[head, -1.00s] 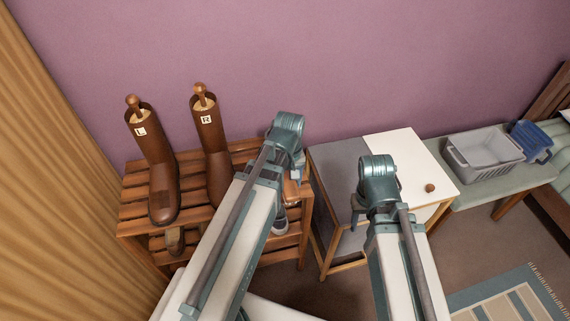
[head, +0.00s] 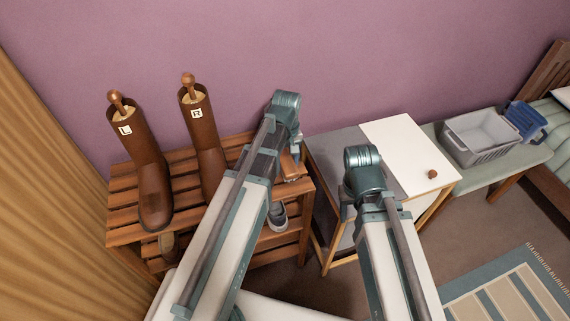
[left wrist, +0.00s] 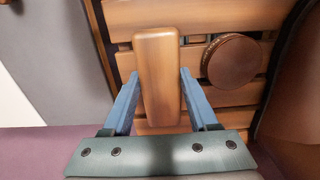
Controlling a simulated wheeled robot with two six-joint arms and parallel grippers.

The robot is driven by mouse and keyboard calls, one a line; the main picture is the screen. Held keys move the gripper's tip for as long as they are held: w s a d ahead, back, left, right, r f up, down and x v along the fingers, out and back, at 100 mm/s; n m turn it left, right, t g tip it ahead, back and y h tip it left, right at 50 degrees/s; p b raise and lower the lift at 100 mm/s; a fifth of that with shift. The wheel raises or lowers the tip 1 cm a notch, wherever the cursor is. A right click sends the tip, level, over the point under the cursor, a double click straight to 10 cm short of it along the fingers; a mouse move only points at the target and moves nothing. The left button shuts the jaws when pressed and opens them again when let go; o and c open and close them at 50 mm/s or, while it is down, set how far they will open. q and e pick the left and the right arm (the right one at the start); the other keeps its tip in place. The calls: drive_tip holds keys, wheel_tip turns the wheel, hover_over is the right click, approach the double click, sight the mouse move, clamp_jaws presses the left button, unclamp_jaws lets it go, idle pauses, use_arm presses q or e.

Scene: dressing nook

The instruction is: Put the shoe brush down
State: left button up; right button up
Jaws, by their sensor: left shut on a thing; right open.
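The shoe brush, a wooden block (left wrist: 158,80), is between the fingers of my left gripper (left wrist: 158,95) in the left wrist view. My left gripper (head: 296,158) is shut on it over the right end of the slatted shoe rack (head: 123,187). In the head view the brush (head: 289,167) shows partly beside my left arm. It is at or just above the top slats; I cannot tell if it touches them. My right gripper (head: 346,212) is open and empty in front of the cabinet, partly hidden by its own arm.
Brown boots marked L (head: 151,185) and R (head: 207,140) stand on the rack. A round brown lid or tin (left wrist: 232,60) lies beside the brush. A shoe (head: 277,215) is on the lower shelf. The white-topped cabinet (head: 400,150) and a bench with a grey basket (head: 483,138) stand right.

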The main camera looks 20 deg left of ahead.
sight(287, 160)
use_arm(q)
drive_tip(key=shift+f+b, duration=0.45)
drive_tip(key=shift+f, duration=0.1)
drive_tip(key=o, duration=1.2)
drive_tip(key=shift+r, duration=0.15)
wheel_tip(287, 160, up, 13)
drive_tip(key=p, duration=1.3)
drive_tip(key=s+d+m, duration=0.3)
drive_tip(key=s, duration=0.1)
drive_tip(key=s+d+m+y, duration=0.1)
drive_tip(key=s+d+m, duration=0.2)
drive_tip(key=s+m, duration=0.1)
drive_tip(key=s+d+m, duration=0.3)
drive_tip(key=s+d, duration=0.1)
drive_tip(key=s, duration=0.1)
drive_tip(key=shift+s+m, duration=0.3)
drive_tip(key=shift+s, duration=0.05)
